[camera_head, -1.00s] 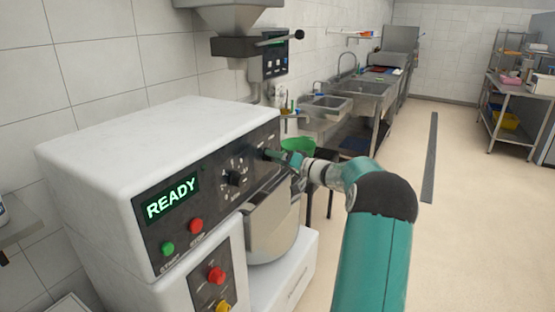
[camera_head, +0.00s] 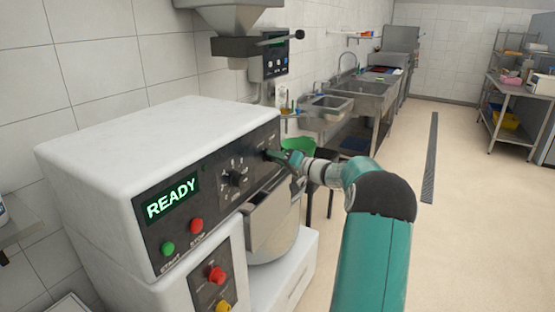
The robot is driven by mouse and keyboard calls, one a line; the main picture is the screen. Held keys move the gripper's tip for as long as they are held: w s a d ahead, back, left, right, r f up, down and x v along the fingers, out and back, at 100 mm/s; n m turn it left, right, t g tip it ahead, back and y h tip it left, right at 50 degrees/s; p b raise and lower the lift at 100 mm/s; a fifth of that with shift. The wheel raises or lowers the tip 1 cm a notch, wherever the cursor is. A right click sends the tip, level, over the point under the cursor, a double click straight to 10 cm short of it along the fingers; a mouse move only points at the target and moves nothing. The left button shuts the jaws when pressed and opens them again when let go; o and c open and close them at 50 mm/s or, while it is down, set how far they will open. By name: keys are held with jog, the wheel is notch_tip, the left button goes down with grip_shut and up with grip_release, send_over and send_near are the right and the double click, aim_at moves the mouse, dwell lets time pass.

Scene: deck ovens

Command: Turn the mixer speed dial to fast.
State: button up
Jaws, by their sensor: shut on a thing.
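The white mixer (camera_head: 150,135) stands at the left, with a dark control panel on its front. Its screen (camera_head: 172,198) reads READY in green. A black knob (camera_head: 236,179) with marks around it sits mid-panel, apart from my gripper. My gripper (camera_head: 273,156) is at the panel's right end, shut on a small dark knob there, which appears to be the speed dial. The fingers hide most of that knob, and its setting and labels cannot be read.
Green (camera_head: 168,249) and red (camera_head: 196,225) buttons lie below the screen. A larger red button (camera_head: 217,275) is lower down. The steel bowl (camera_head: 275,229) is under the panel. A hopper unit (camera_head: 240,45) hangs above. Open floor (camera_head: 475,225) lies to the right.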

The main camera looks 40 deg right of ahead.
jog(key=m, duration=0.6)
jog(key=m+g, duration=0.1)
jog(key=m, duration=0.4)
jog(key=shift+d+m+y, duration=0.1)
jog(key=shift+m+y, duration=0.3)
dwell(0.4)
jog(key=o, duration=1)
jog(key=shift+s+r, duration=0.1)
jog(key=v, duration=1.3)
jog(key=shift+s+r, duration=0.1)
jog(key=shift+s, duration=0.15)
